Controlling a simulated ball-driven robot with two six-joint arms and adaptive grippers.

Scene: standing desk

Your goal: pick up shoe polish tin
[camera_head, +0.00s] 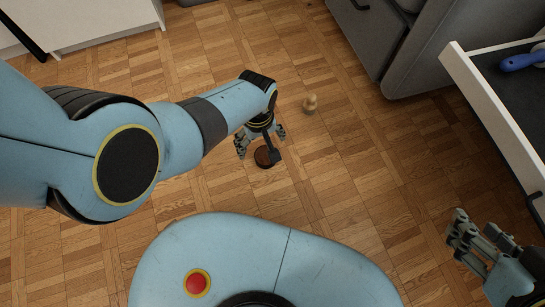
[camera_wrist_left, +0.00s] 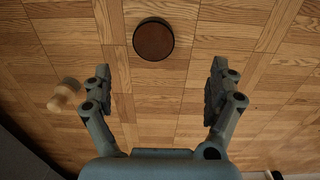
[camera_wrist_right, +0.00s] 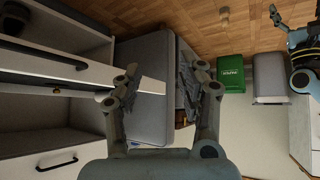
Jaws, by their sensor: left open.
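The shoe polish tin (camera_head: 264,158) is a low round tin with a brown top and dark rim, lying flat on the parquet floor. In the left wrist view the tin (camera_wrist_left: 153,40) is fully visible, beyond the fingertips and centred slightly left of the gap. My left gripper (camera_head: 261,141) is open and empty above the floor near the tin, partly covering it in the head view. Its spread fingers also show in the left wrist view (camera_wrist_left: 162,85). My right gripper (camera_head: 464,236) is open and empty at the right, far from the tin.
A small light wooden object (camera_head: 310,103) stands on the floor near the tin. An open drawer (camera_head: 495,110) holding a blue-handled item (camera_head: 522,61) is at the right, beside a grey cabinet (camera_head: 430,50). A green box (camera_wrist_right: 231,73) shows in the right wrist view.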

